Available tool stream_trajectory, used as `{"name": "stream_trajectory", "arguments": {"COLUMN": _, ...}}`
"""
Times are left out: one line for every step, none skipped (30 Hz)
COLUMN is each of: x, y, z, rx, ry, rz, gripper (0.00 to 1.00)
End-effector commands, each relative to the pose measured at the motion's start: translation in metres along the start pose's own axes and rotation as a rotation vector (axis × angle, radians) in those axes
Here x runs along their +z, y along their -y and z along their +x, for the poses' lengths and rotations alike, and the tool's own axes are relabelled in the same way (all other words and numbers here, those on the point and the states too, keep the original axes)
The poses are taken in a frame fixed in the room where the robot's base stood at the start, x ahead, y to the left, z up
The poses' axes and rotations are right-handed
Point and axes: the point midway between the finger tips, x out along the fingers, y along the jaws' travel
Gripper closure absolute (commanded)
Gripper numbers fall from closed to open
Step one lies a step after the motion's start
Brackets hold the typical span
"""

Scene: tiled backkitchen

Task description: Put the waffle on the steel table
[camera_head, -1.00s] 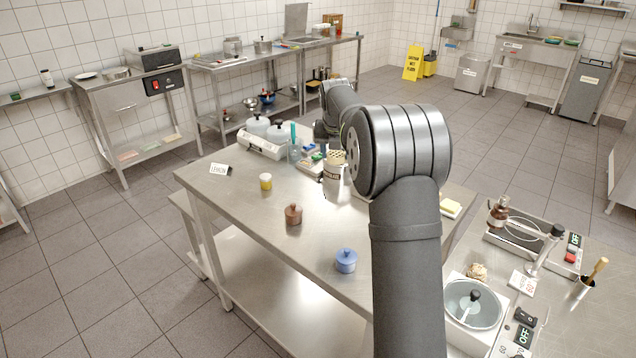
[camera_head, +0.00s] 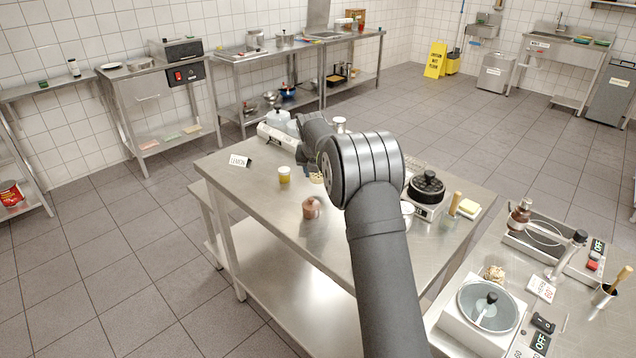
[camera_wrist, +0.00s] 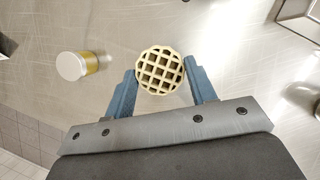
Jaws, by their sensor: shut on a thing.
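The waffle (camera_wrist: 160,71) is round and pale, with a dark-looking grid, and sits between the blue fingers of my gripper (camera_wrist: 162,85) in the wrist view. The fingers are shut on its sides. In the head view a small part of the waffle (camera_head: 316,178) shows left of my arm's large joint. The steel table (camera_head: 262,197) lies beneath it, and bare metal shows under the waffle in the wrist view. The waffle appears held above the tabletop; the height of the gap is unclear. My gripper is mostly hidden behind my arm in the head view.
A yellow-and-white jar (camera_head: 284,174) stands left of the waffle, and a brown lidded pot (camera_head: 311,207) stands nearer the front. A black round appliance (camera_head: 427,187) stands at the right. The table's left front is bare.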

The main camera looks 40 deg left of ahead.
Motion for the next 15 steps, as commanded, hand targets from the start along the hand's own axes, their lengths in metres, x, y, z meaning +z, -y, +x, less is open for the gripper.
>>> {"name": "stream_trajectory", "arguments": {"x": -0.002, "y": 0.000, "z": 0.005, "rx": -0.001, "ry": -0.002, "rz": 0.000, "gripper": 0.72}}
{"name": "stream_trajectory", "arguments": {"x": -0.004, "y": 0.000, "z": 0.008, "rx": -0.001, "ry": -0.003, "rz": 0.000, "gripper": 0.72}}
{"name": "stream_trajectory", "arguments": {"x": -0.006, "y": 0.001, "z": 0.013, "rx": -0.001, "ry": -0.002, "rz": 0.000, "gripper": 0.72}}
{"name": "stream_trajectory", "arguments": {"x": -0.008, "y": 0.001, "z": 0.017, "rx": -0.001, "ry": -0.002, "rz": 0.000, "gripper": 0.72}}
{"name": "stream_trajectory", "arguments": {"x": -0.010, "y": 0.001, "z": 0.022, "rx": -0.002, "ry": -0.003, "rz": 0.000, "gripper": 0.72}}
{"name": "stream_trajectory", "arguments": {"x": -0.012, "y": 0.001, "z": 0.028, "rx": -0.002, "ry": -0.003, "rz": 0.000, "gripper": 0.72}}
{"name": "stream_trajectory", "arguments": {"x": -0.013, "y": 0.001, "z": 0.031, "rx": -0.002, "ry": -0.002, "rz": 0.000, "gripper": 0.72}}
{"name": "stream_trajectory", "arguments": {"x": -0.014, "y": 0.001, "z": 0.033, "rx": -0.001, "ry": -0.002, "rz": 0.000, "gripper": 0.72}}
{"name": "stream_trajectory", "arguments": {"x": -0.015, "y": 0.001, "z": 0.035, "rx": -0.001, "ry": -0.001, "rz": 0.001, "gripper": 0.72}}
{"name": "stream_trajectory", "arguments": {"x": -0.015, "y": 0.001, "z": 0.035, "rx": -0.001, "ry": 0.000, "rz": 0.001, "gripper": 0.72}}
{"name": "stream_trajectory", "arguments": {"x": -0.015, "y": 0.001, "z": 0.035, "rx": -0.001, "ry": 0.000, "rz": 0.001, "gripper": 0.72}}
{"name": "stream_trajectory", "arguments": {"x": -0.015, "y": 0.001, "z": 0.035, "rx": -0.001, "ry": 0.000, "rz": 0.001, "gripper": 0.72}}
{"name": "stream_trajectory", "arguments": {"x": -0.015, "y": 0.001, "z": 0.035, "rx": -0.001, "ry": 0.000, "rz": 0.001, "gripper": 0.72}}
{"name": "stream_trajectory", "arguments": {"x": -0.015, "y": 0.001, "z": 0.035, "rx": -0.001, "ry": 0.000, "rz": 0.001, "gripper": 0.72}}
{"name": "stream_trajectory", "arguments": {"x": -0.015, "y": 0.001, "z": 0.035, "rx": -0.001, "ry": 0.000, "rz": 0.001, "gripper": 0.72}}
